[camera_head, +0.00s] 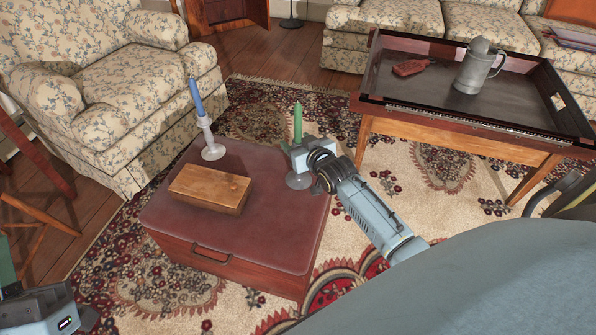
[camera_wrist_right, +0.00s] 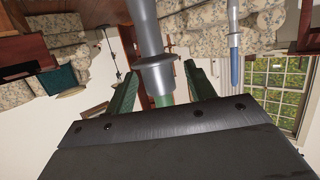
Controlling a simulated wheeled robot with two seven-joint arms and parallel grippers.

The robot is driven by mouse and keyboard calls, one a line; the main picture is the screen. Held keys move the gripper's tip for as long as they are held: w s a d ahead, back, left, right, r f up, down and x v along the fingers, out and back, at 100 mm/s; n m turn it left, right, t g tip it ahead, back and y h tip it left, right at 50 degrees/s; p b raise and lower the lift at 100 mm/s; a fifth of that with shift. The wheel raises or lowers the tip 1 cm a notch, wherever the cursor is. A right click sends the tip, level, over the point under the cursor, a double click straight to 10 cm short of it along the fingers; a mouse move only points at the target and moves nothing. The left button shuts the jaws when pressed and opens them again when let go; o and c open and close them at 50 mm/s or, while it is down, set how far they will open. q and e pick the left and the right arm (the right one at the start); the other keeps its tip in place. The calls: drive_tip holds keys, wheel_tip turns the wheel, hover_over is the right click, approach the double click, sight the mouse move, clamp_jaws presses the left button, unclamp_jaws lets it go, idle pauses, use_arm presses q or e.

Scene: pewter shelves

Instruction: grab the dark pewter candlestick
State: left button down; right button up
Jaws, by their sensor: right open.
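The dark pewter candlestick (camera_head: 299,180) stands upright on the right side of the reddish chest, holding a green candle (camera_head: 298,122). My right gripper (camera_head: 294,152) is at its upper part and hides much of its stem. In the right wrist view the picture is upside down, and the candlestick (camera_wrist_right: 154,70) lies between the two spread green fingers of the right gripper (camera_wrist_right: 163,85). The jaws are open; I cannot tell whether either finger touches it. Part of my left gripper (camera_head: 45,310) shows at the lower left corner; its fingers cannot be made out.
A lighter candlestick (camera_head: 206,132) with a blue candle (camera_head: 195,97) stands at the chest's back left. A wooden box (camera_head: 210,188) lies in front of it on the chest (camera_head: 270,235). A tray table (camera_head: 480,133) with a pewter tankard (camera_head: 477,68) stands at the right.

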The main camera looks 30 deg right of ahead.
drive_tip(key=shift+c, duration=0.4)
clamp_jaws()
drive_tip(key=shift+r, duration=0.2)
